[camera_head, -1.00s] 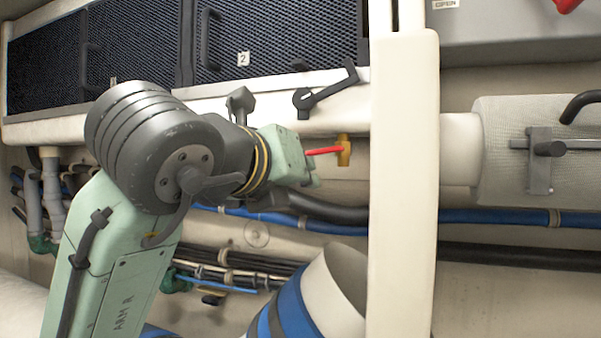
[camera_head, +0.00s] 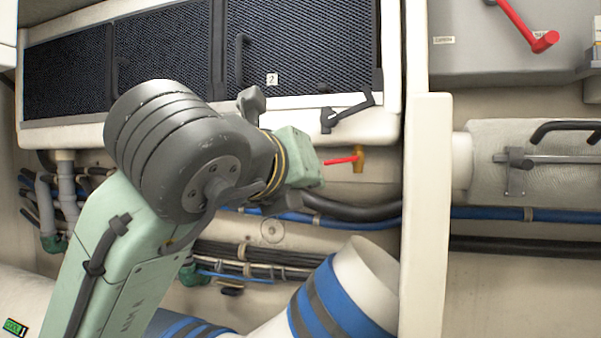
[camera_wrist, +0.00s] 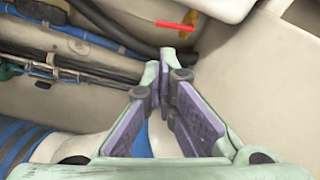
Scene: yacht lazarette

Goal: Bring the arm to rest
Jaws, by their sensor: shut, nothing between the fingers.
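My gripper (camera_wrist: 166,72) shows in the wrist view with its pale green fingers and purple pads brought together at the tips. It is shut and holds nothing. In the head view my arm rises from the lower left and bends at a dark grey ribbed joint. Its pale green wrist end points right, toward the wall below the mesh lockers. The fingers are hidden or too small to tell there. A red-handled brass valve (camera_head: 358,160) is just right of the wrist end in the picture. Whether they touch cannot be told.
Mesh-fronted lockers (camera_head: 170,45) run along the upper left. A cream post (camera_head: 427,215) stands right of my arm. A blue-striped pipe (camera_head: 345,300) lies below the wrist. Blue and black hoses (camera_head: 500,213) run along the wall. A grey box with a red lever (camera_head: 543,41) is at upper right.

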